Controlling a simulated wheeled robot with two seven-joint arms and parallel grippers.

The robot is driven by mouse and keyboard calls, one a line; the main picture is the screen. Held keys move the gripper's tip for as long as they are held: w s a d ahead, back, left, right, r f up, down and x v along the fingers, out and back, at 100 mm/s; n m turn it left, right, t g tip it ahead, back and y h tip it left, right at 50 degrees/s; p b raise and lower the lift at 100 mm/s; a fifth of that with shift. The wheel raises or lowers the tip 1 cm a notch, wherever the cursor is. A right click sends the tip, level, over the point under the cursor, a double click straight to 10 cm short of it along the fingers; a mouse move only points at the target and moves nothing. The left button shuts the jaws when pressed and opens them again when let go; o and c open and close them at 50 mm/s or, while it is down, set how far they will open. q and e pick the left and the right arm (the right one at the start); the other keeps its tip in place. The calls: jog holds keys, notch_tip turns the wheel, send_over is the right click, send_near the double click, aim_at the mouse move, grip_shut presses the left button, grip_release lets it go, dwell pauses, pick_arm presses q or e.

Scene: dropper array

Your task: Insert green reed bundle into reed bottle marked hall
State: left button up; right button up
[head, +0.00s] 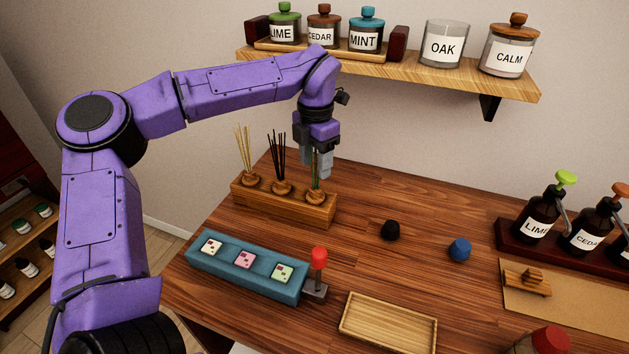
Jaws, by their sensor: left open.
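The green reed bundle (314,184) stands upright in the right-hand holder of a wooden rack (285,209) at the back left of the table. My left gripper (319,170) points down at the bundle's upper part. Its jaws are open, and the reeds show between or just behind the fingers; I cannot tell whether they touch. The fingers hide the top of the bundle. I see no bottle marked hall. My right gripper is not in view.
Tan reeds (244,150) and black reeds (277,158) stand beside the green ones. A teal block (240,278), a red-knobbed lever (318,257) and an empty wooden tray (387,330) lie in front. Pump bottles (536,218) stand right. A jar shelf (430,77) hangs above.

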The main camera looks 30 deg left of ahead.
pick_arm(q)
jog(key=c, duration=0.8)
notch_tip(320, 180, up, 9)
jog(key=p, duration=0.8)
jog(key=shift+r+p, duration=0.15)
jog(key=shift+p, duration=0.25)
